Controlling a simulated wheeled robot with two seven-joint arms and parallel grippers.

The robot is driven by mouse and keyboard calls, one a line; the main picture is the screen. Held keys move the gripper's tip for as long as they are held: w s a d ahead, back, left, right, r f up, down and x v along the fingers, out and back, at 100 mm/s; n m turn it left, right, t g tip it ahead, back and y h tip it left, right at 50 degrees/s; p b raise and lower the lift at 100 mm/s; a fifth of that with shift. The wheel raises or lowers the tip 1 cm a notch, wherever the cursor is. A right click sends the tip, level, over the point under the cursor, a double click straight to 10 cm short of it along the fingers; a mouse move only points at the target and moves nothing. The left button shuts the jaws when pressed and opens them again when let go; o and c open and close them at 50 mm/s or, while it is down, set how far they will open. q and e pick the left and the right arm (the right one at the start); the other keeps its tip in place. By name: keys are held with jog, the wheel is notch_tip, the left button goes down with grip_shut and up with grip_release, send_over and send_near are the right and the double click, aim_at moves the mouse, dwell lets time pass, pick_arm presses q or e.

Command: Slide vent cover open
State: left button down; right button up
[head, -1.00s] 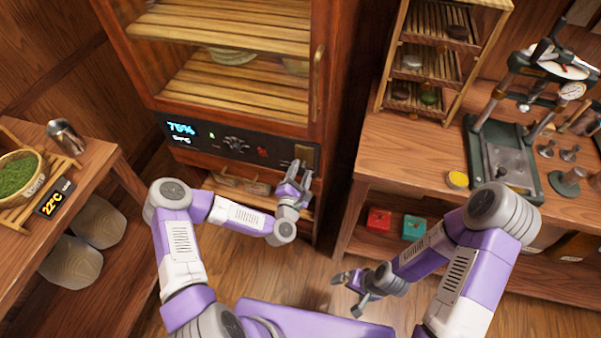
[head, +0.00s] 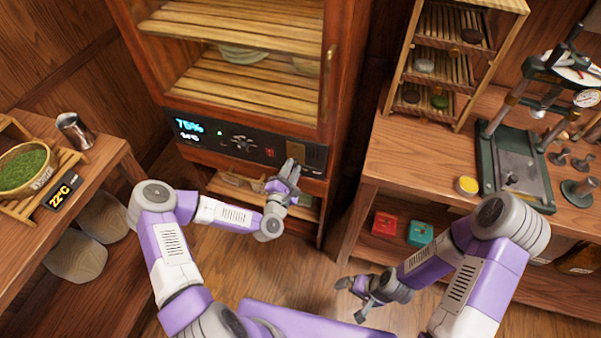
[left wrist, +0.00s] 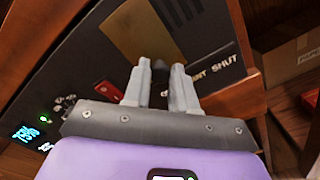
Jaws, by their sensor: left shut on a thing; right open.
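The vent cover is a brass plate (left wrist: 142,32) on the dark control panel, shown in the left wrist view. Dark slots of the vent (left wrist: 190,18) show to the right of the plate. My left gripper (left wrist: 159,80) is shut on a small dark knob (left wrist: 159,68) at the plate's lower edge. A label below reads "SHUT" at its right end; my fingers hide part of the lettering. In the head view my left gripper (head: 287,172) is at the right part of the panel. My right gripper (head: 358,295) is open and empty above the floor.
The wooden cabinet (head: 190,95) has slatted shelves, and its panel (head: 205,138) carries a lit display and a red switch (left wrist: 108,92). A table (head: 400,150) with a press (head: 515,165) stands at right. A side table (head: 100,160) stands at left.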

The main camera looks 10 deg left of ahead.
pick_arm(q)
jog(key=c, duration=0.9)
grip_release()
jog(key=s+p, duration=0.1)
jog(key=s, duration=0.6)
jog(key=shift+s+a, duration=0.25)
jog(key=shift+s, duration=0.05)
jog(key=s+d+f+m+g+h, duration=0.5)
jog(key=s+d+f+m+g, duration=0.45)
jog(key=f+m, duration=0.4)
jog(key=s+a+f+m+g+y, duration=0.2)
jog(key=s+m+g, duration=0.6)
jog(key=s+m, duration=0.2)
jog(key=shift+s, duration=0.45)
